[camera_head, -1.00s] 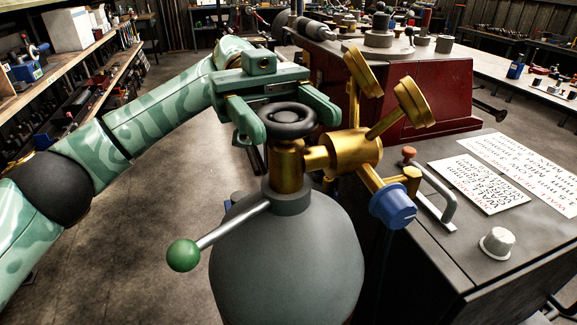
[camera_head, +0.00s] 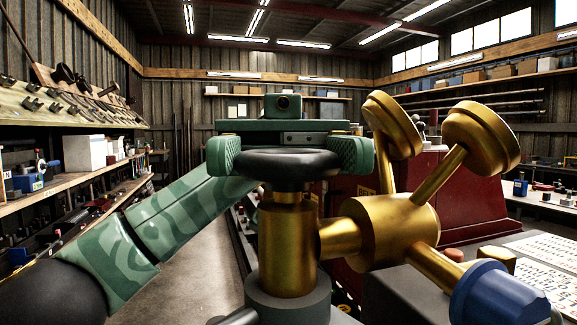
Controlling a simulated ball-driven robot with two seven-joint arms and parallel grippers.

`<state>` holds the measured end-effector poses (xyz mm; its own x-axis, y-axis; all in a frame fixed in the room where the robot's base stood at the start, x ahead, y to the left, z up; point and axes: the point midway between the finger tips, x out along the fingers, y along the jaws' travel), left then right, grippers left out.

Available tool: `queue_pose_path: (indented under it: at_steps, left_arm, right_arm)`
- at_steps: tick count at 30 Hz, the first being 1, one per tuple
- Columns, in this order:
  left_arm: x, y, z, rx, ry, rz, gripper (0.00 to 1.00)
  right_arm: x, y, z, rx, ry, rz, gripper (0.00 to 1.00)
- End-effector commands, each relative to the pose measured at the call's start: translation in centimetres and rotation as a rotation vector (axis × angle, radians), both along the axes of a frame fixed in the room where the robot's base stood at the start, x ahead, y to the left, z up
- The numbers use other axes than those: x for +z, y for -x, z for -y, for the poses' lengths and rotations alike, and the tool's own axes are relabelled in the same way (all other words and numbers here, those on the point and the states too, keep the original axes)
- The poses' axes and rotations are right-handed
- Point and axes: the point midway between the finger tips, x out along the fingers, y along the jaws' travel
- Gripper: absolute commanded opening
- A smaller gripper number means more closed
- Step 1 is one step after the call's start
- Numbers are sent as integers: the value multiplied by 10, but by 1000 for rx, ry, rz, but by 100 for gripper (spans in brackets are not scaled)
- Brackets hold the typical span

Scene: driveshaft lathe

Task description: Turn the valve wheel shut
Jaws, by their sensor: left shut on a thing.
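The black valve wheel (camera_head: 288,166) sits on top of the brass valve stem (camera_head: 287,240), at the centre of the view. My left gripper (camera_head: 291,158) comes in from the left and behind the wheel. Its two green fingers stand on either side of the wheel's rim and are shut on it. The brass regulator body (camera_head: 385,230) with two gauges (camera_head: 482,138) joins the valve on the right. A blue knob (camera_head: 497,293) is at its lower right end. The grey cylinder top (camera_head: 288,303) is below. My right gripper is not in view.
A dark red machine (camera_head: 458,200) stands behind the regulator. Printed sheets (camera_head: 545,262) lie on the surface at the right. Shelves with tools (camera_head: 60,105) line the left wall. Open floor (camera_head: 190,262) lies at the lower left.

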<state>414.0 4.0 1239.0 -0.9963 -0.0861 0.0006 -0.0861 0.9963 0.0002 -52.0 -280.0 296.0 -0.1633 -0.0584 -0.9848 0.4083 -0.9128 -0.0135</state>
Motion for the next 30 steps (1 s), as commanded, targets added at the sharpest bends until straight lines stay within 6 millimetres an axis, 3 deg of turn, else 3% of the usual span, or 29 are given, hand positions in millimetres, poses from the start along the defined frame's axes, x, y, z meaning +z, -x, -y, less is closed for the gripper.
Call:
queue_pose_path:
  at_steps: [5,6,8,9,25,30]
  left_arm:
    - [-1,0,0,2,-2,2,37]
    - [-1,0,0,2,-2,2,63]
    - [-1,0,0,2,-2,1,80]
    - [0,0,0,2,-1,1,82]
    - [2,0,0,1,0,1,82]
    - [23,-1,1,2,1,3,82]
  right_arm:
    - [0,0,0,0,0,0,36]
    - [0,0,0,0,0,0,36]
    - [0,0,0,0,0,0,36]
    - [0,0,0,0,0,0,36]
    - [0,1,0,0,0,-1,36]
    - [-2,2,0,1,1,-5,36]
